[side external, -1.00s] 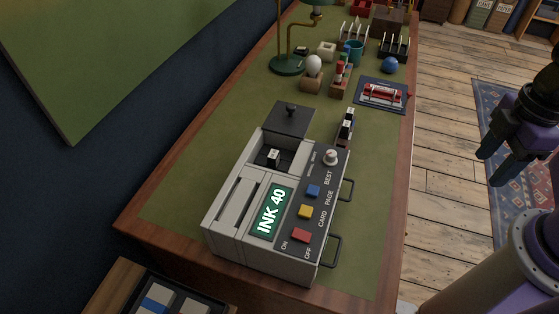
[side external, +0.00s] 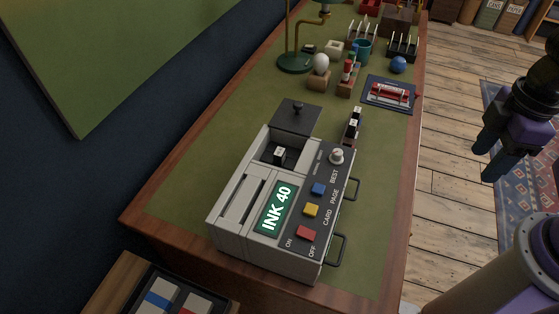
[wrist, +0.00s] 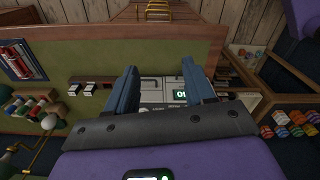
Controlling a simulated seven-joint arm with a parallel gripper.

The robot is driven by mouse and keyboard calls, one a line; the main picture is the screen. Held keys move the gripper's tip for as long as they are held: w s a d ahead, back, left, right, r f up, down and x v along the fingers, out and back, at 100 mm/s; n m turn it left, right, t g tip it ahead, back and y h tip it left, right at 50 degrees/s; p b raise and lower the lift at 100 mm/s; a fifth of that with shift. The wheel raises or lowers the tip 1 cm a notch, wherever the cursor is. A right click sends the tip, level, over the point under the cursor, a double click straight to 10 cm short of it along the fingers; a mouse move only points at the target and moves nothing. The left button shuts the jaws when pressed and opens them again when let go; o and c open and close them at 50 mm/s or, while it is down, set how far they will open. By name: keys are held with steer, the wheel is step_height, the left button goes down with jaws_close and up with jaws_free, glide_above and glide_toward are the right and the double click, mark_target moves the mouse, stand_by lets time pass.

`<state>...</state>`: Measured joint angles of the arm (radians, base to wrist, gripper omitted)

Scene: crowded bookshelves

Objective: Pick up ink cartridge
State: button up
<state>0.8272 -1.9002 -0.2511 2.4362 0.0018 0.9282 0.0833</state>
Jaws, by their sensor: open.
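A small black block with a white label (side external: 279,154), which looks like an ink cartridge, sits in the open bay of the grey printer (side external: 230,243). Two similar black-and-white cartridges (side external: 353,124) stand in a narrow holder just beyond the printer. They also show in the wrist view, left of my fingers (wrist: 82,88). The printer's green display reads "INK 40". My gripper (side external: 487,162) is open and empty, over the floor side of the desk, right of the printer and apart from everything. In the wrist view the printer (wrist: 150,90) shows partly between and behind my fingers (wrist: 158,70).
The raised dark lid (side external: 297,117) stands at the bay's far end. A lamp (side external: 295,62), an egg-like object on a stand (side external: 321,64), a teal cup (side external: 360,49) and a blue ball (side external: 398,64) crowd the far desk. Bare green desktop lies left of the printer.

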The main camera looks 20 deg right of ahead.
steer(key=w+a+r+m, duration=0.2)
steer(key=w+a+m, duration=0.8)
steer(key=w+a, duration=0.55)
steer(key=m, duration=1)
glide_toward(279, 152)
step_height(279, 152, down, 4)
steer(key=shift+w+d+f, duration=0.1)
steer(key=shift+d+f, duration=0.05)
steer(key=shift+f, duration=0.05)
steer(key=shift+a+f, duration=0.2)
steer(key=shift+f, duration=2.75)
jaws_close()
